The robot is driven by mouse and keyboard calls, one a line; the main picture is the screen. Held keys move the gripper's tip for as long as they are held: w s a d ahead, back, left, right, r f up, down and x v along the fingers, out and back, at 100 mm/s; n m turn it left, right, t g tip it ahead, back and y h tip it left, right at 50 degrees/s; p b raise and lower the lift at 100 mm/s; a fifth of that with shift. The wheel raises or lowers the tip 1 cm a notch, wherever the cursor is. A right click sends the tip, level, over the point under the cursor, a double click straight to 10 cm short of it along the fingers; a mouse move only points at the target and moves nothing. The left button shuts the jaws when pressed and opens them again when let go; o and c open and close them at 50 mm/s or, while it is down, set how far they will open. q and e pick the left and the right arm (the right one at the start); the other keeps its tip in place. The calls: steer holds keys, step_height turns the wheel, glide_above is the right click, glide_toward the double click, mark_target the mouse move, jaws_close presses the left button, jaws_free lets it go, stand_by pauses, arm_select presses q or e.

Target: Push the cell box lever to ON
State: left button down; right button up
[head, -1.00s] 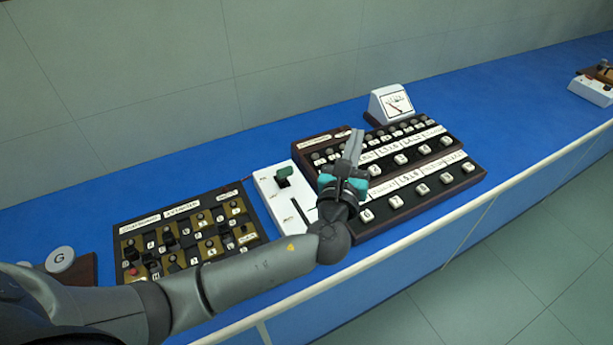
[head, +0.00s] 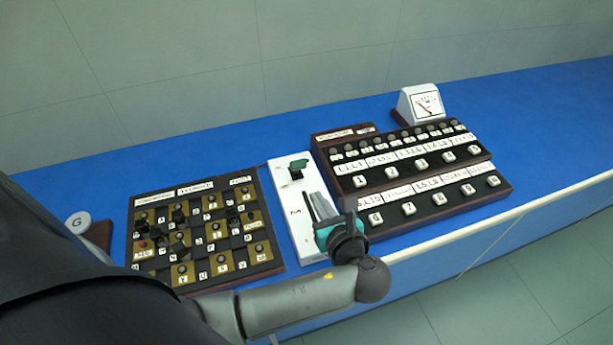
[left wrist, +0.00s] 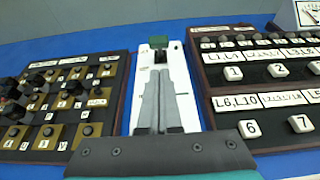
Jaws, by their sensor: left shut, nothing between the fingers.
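The cell box (head: 303,237) is a narrow white box on the blue bench, between two dark panels. Its lever has a green handle (head: 298,164) and stands near the far end of the box. In the left wrist view the green handle (left wrist: 175,45) shows just beyond my fingertips. My left gripper (head: 312,197) is shut and empty, above the near half of the white box, with its fingers pointing toward the lever. In the left wrist view the left gripper (left wrist: 160,75) covers the middle of the box. A gap to the lever shows in the head view. My right gripper is not in view.
A dark panel with knobs and brass plates (head: 200,232) lies left of the box. A stepped panel with numbered white keys (head: 410,175) lies right of it. A white meter (head: 420,104) stands behind. The blue bench (head: 240,140) is clear behind the box.

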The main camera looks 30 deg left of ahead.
mark_target(297, 168)
arm_select(q)
steer(key=b+x, duration=0.1)
steer(key=x, duration=0.9)
steer(key=shift+w+b, duration=0.15)
steer(key=shift+b, duration=0.15)
